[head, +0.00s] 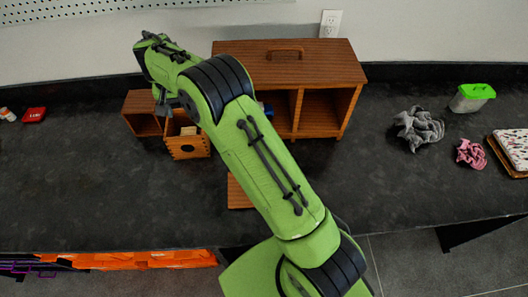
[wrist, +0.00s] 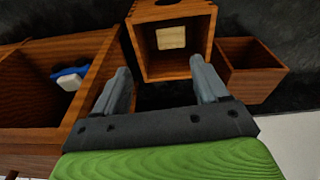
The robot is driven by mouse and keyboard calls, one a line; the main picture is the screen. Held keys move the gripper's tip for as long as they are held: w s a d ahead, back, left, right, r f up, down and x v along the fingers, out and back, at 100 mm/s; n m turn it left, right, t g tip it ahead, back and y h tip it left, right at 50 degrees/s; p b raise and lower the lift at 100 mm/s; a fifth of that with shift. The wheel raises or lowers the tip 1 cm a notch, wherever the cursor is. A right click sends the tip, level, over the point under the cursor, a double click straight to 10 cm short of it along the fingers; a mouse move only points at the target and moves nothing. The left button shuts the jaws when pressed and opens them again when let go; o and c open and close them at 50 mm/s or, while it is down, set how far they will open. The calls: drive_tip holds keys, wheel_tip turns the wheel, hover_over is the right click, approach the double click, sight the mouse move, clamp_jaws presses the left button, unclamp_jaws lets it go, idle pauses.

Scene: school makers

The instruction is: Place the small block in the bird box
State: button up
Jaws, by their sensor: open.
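The bird box (head: 188,150) is a small open-topped wooden box with a round hole in its front, left of the large cabinet on the counter. A pale, squarish small block (wrist: 171,38) lies inside the bird box (wrist: 142,50) in the wrist view. The block (head: 188,130) also shows at the box's opening in the head view. My gripper (wrist: 163,88) is open, with nothing between its fingers. It is close to the bird box's rim, apart from the block. In the head view my arm partly hides the fingers.
A wooden cabinet (head: 335,72) with a top handle and open compartments stands right of the bird box. A blue and white item (wrist: 70,76) lies in one compartment. Another wooden box (head: 140,103) stands left. Grey cloth (head: 418,128), pink cloth (head: 471,153) and a green-lidded container (head: 470,98) lie far right.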

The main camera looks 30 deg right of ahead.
drive_tip(key=s+d+r+n, duration=0.1)
drive_tip(key=s+d+r, duration=0.25)
drive_tip(key=s, duration=0.35)
drive_tip(key=s+d+r+t, duration=0.1)
drive_tip(key=s+d+r, duration=0.2)
drive_tip(key=s+r, duration=0.35)
drive_tip(key=s+d+r+n, duration=0.1)
drive_tip(key=s+d+r, duration=0.2)
drive_tip(key=s, duration=0.5)
drive_tip(key=s+d+n+t, duration=0.1)
drive_tip(key=s+t, duration=0.2)
drive_tip(key=s, duration=1.1)
drive_tip(key=shift+s+d+r+n+y, duration=0.15)
drive_tip(key=shift+s+r+n+y, duration=0.15)
drive_tip(key=shift+s+y, duration=0.1)
